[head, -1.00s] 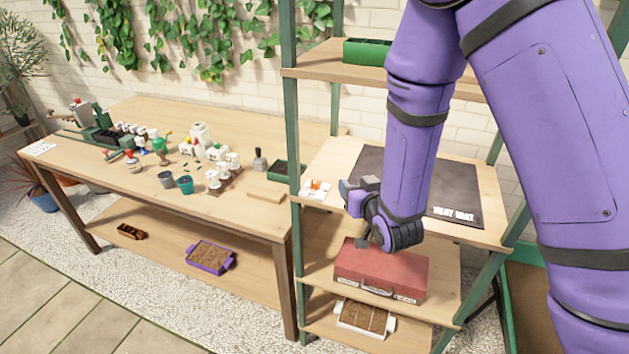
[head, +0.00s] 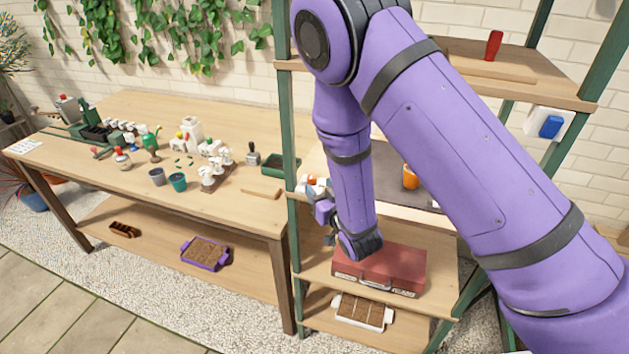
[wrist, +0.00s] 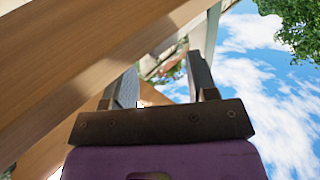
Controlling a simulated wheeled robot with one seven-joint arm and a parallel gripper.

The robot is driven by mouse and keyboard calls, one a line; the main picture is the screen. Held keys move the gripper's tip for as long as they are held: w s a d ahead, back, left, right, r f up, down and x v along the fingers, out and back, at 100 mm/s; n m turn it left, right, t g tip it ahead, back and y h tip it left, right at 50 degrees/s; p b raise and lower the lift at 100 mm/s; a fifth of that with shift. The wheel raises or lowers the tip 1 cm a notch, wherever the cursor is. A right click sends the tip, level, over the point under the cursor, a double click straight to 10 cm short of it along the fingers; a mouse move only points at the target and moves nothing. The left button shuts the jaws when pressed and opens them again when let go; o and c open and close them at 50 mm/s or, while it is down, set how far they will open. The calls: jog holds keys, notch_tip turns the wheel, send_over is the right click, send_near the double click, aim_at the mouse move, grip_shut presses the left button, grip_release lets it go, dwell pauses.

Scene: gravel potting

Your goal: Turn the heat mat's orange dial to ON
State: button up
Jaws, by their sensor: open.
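The heat mat (head: 385,160) is a dark sheet on the middle shelf, largely hidden behind my arm. Its white control box (head: 300,187) with the orange dial (head: 311,180) sits at the shelf's left front; the dial is small and its setting is unreadable. My gripper (head: 323,212) is beside the shelf's front edge, just below and right of the dial in the picture, and apart from it as far as I can tell. In the wrist view my gripper (wrist: 163,82) has its two fingers spread with nothing between them; the dial is not recognisable there.
A wooden board edge (wrist: 90,75) crosses close by in the wrist view. A green shelf post (head: 287,130) stands left of the control box. An orange object (head: 410,177) stands on the mat. A red case (head: 380,272) lies below. The workbench (head: 130,185) at left holds several pots and tools.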

aim_at(314, 180)
jog(key=shift+x, duration=1.9)
jog(key=shift+c, duration=0.3)
